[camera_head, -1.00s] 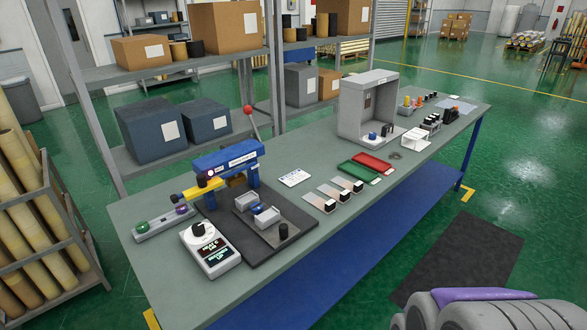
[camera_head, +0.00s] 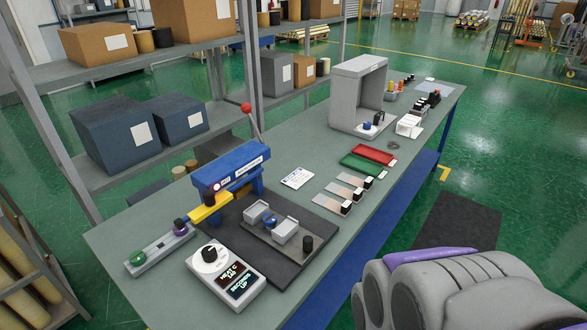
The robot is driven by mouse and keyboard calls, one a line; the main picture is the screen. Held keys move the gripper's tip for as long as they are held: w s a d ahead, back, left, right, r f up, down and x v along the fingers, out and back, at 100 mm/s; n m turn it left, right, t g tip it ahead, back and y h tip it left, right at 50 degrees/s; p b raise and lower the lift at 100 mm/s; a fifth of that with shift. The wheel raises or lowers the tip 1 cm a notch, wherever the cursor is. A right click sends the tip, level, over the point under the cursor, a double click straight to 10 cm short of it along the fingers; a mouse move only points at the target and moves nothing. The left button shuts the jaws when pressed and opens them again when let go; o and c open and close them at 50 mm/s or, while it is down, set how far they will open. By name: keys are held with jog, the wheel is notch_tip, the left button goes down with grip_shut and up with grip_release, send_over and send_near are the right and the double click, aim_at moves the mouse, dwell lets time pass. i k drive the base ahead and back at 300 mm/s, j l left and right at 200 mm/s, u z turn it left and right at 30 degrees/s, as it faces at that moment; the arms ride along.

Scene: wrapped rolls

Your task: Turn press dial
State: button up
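The press (camera_head: 228,172) is blue with a red-knobbed lever and stands on a dark base at the near left of the workbench. In front of it is a white control box with a black dial (camera_head: 209,254) on a white round face. Beside the dial, the box has a dark display (camera_head: 237,283) with lettered lines; I cannot read them all surely. The dial is clear of contact. My arm (camera_head: 430,285), grey with a purple part, fills the lower right corner, away from the box. My gripper is outside the view.
The workbench (camera_head: 310,208) holds a green-button box (camera_head: 137,258) at left, several plates with black blocks (camera_head: 346,207), red (camera_head: 374,154) and green trays (camera_head: 362,165), and a grey booth (camera_head: 358,95). Shelves (camera_head: 170,55) with boxes stand behind.

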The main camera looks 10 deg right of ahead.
aim_at(209, 254)
jog(key=i+l+u, duration=0.2)
jog(key=l, duration=0.25)
jog(key=l+u, duration=0.2)
jog(key=l, duration=0.25)
jog(key=u, duration=1.65)
